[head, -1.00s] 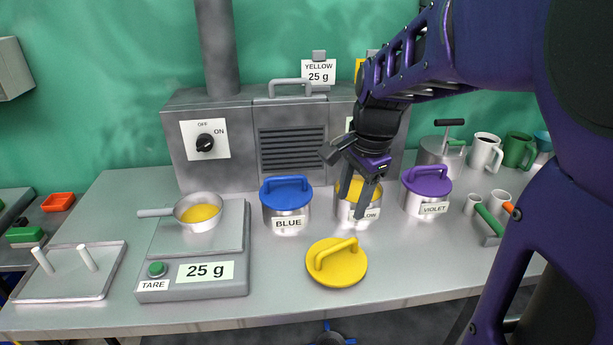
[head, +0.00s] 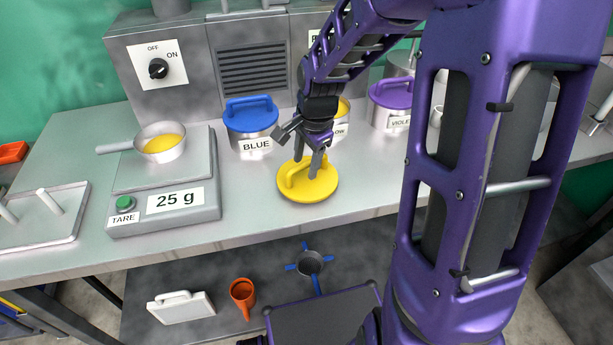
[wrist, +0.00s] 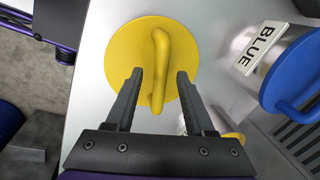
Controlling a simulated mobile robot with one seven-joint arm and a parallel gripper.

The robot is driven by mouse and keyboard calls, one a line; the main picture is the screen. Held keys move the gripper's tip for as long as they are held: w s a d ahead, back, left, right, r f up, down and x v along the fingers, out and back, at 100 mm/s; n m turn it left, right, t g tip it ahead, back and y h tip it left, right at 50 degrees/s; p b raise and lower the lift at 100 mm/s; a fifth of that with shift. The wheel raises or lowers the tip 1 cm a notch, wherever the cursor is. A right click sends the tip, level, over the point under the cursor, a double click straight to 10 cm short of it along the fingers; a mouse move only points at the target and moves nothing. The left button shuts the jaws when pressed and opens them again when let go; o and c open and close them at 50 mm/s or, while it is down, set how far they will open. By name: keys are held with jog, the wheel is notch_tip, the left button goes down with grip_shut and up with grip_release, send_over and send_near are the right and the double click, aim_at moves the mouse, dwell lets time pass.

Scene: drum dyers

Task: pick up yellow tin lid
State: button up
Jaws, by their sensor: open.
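The yellow tin lid (head: 318,188) lies flat on the metal bench in front of the tins, its arched handle upward. In the wrist view the yellow lid (wrist: 125,60) fills the upper middle. My gripper (head: 307,172) is directly above the lid, fingers pointing down. In the wrist view my gripper (wrist: 158,75) is open, with one finger on each side of the handle's near end and gaps between. Whether the fingertips touch the lid cannot be told. The yellow tin (head: 341,108), partly hidden behind my gripper, stands uncovered with yellow contents.
The blue-lidded tin (head: 250,125) stands behind left of the lid, and the violet-lidded tin (head: 389,104) behind right. A scale (head: 165,205) reading 25 g, bearing a pan (head: 161,142) of yellow, is at left. The bench's front edge runs close before the lid.

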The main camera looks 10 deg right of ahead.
jog(key=shift+w+f, duration=0.15)
jog(key=shift+f, duration=0.6)
grip_shut()
notch_tip(320, 180, up, 15)
jog(key=p, duration=0.3)
jog(key=shift+p, duration=0.3)
jog(key=shift+r, duration=0.1)
